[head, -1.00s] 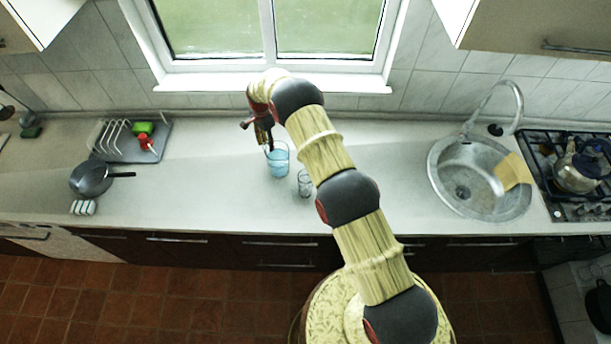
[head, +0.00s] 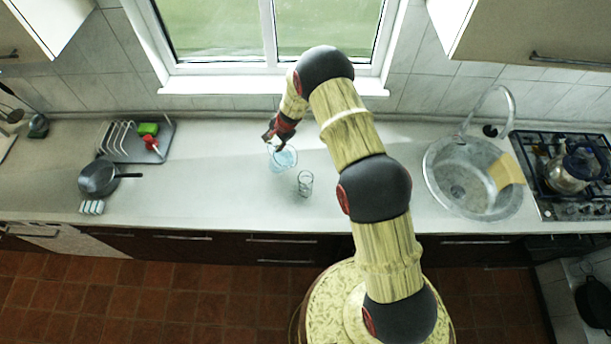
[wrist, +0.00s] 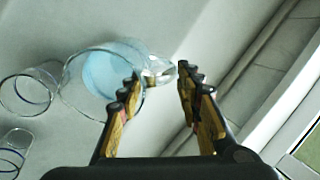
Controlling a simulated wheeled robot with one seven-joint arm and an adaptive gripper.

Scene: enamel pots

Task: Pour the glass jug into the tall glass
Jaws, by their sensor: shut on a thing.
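The glass jug (head: 284,160) holds light blue liquid and is on the window side of the counter, looking tilted. My gripper (head: 276,144) is shut on its handle. In the wrist view the jug (wrist: 88,92) is left of my gripper (wrist: 159,78), with the handle between the fingertips. Whether the jug's base clears the counter is hard to tell. The clear tall glass (head: 305,184) stands upright on the counter, right of and nearer than the jug, apart from it. Clear glass rims show at the left of the wrist view (wrist: 28,92); which is the tall glass is unclear.
A drying tray (head: 160,130) with a green sponge (head: 148,129) and a grey pan (head: 98,178) are at the left. The sink (head: 462,190) and stove with a kettle (head: 568,170) are at the right. The window sill is behind my gripper.

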